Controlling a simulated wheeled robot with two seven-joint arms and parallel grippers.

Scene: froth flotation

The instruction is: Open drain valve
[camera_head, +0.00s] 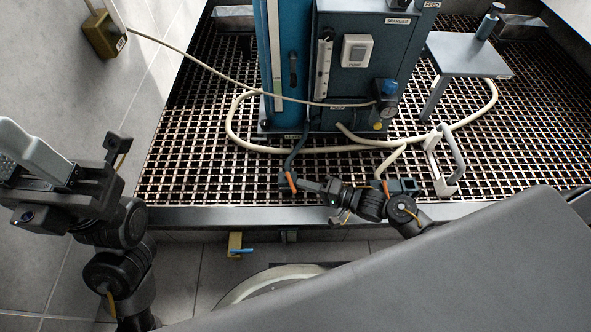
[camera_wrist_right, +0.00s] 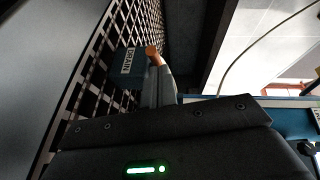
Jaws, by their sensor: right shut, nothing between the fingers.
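The drain valve is a small dark block (camera_wrist_right: 128,62) with a white DRAIN label in the right wrist view. Its orange lever (camera_wrist_right: 152,51) lies right at the tips of my right gripper (camera_wrist_right: 158,75). In the head view the orange lever (camera_head: 291,181) stands at the grating's front edge, joined to a dark hose. My right gripper (camera_head: 308,185) points left at it, shut and empty; contact cannot be told. My left gripper (camera_head: 35,155) is at the far left, away from the valve; whether its grey fingers are apart is unclear.
A second orange-levered valve (camera_head: 386,188) stands right of my right gripper, with a cream hose. A white handle (camera_head: 444,160) stands farther right. The blue machine cabinet (camera_head: 375,75) rises behind on the grating (camera_head: 190,165). Cream hoses (camera_head: 235,125) loop around it.

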